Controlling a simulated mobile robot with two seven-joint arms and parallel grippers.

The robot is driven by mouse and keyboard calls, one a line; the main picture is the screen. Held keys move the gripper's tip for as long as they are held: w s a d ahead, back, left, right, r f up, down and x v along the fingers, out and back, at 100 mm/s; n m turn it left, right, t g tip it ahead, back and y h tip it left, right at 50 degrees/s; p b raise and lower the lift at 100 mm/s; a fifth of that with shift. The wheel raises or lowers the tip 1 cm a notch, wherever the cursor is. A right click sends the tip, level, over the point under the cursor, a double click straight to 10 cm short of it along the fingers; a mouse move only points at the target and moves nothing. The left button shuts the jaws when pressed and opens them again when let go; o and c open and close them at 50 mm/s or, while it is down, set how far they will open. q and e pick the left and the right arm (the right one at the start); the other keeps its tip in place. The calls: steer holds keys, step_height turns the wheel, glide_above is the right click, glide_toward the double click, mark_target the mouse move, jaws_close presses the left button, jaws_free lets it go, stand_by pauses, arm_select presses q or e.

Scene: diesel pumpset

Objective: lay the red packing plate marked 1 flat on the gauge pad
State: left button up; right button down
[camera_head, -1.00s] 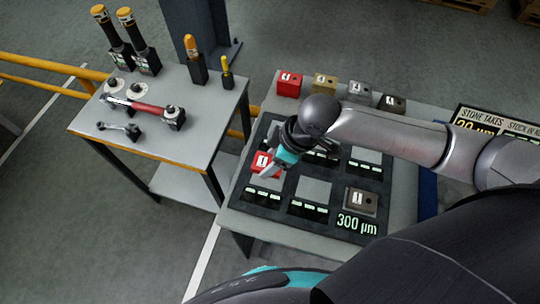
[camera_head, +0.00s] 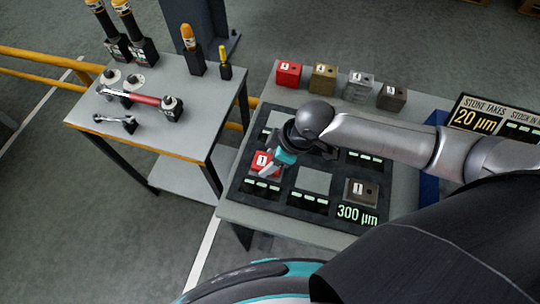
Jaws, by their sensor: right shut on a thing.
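A red plate marked 1 (camera_head: 261,161) is at the front-left square of the dark board (camera_head: 235,187). My right gripper (camera_head: 274,165) reaches in from the right, over that square, and is shut on the red plate at its right side. I cannot tell whether the plate touches the square beneath. A grey-brown plate marked 1 (camera_head: 361,191) lies on the board's front-right square, above a display (camera_head: 357,215) reading 300 µm. A bare grey square (camera_head: 313,180) lies between the two plates. My left gripper is out of view.
Red (camera_head: 288,73), brass (camera_head: 323,77), grey (camera_head: 358,86) and dark (camera_head: 391,97) blocks stand along the table's back. A sign (camera_head: 485,117) reading 20 µm is at right.

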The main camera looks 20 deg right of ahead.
steer(key=shift+r+p, duration=0.1)
steer(key=shift+p, duration=0.75)
stand_by(0.7)
steer(key=shift+f, duration=0.3)
stand_by(0.4)
steer(key=shift+f+b, duration=0.3)
steer(key=shift+f, duration=0.1)
steer(key=shift+c, duration=0.6)
jaws_free()
steer(key=shift+o, duration=0.4)
steer(key=shift+s+f, duration=0.1)
steer(key=p+v, duration=0.2)
steer(key=v, duration=1.3)
steer(key=shift+p, duration=0.35)
